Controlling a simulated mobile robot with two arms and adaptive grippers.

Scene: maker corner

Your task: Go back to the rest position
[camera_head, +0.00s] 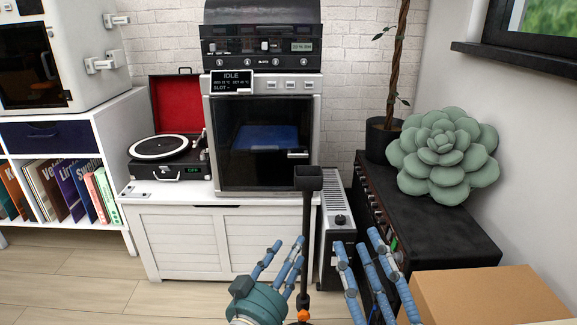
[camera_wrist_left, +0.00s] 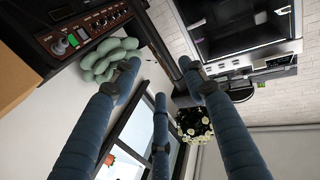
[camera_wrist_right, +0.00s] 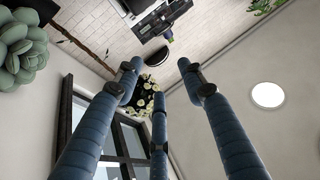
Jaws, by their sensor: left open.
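My left gripper (camera_head: 278,262) is at the bottom middle of the head view, its blue fingers spread and pointing up. It is open and empty; its spread fingers also show in the left wrist view (camera_wrist_left: 160,85). My right gripper (camera_head: 365,262) is just to the right, also with fingers apart and nothing between them. Its fingers show spread in the right wrist view (camera_wrist_right: 158,90). Both grippers are in front of the cabinet and touch nothing that I can see.
A white chest (camera_head: 215,240) bears a turntable (camera_head: 165,148) and a machine with a dark glass door (camera_head: 235,165). A black amplifier (camera_head: 440,230) with a green succulent cushion (camera_head: 445,150) stands right. A cardboard box (camera_head: 485,298) is at lower right. Wooden floor (camera_head: 90,285) is clear at lower left.

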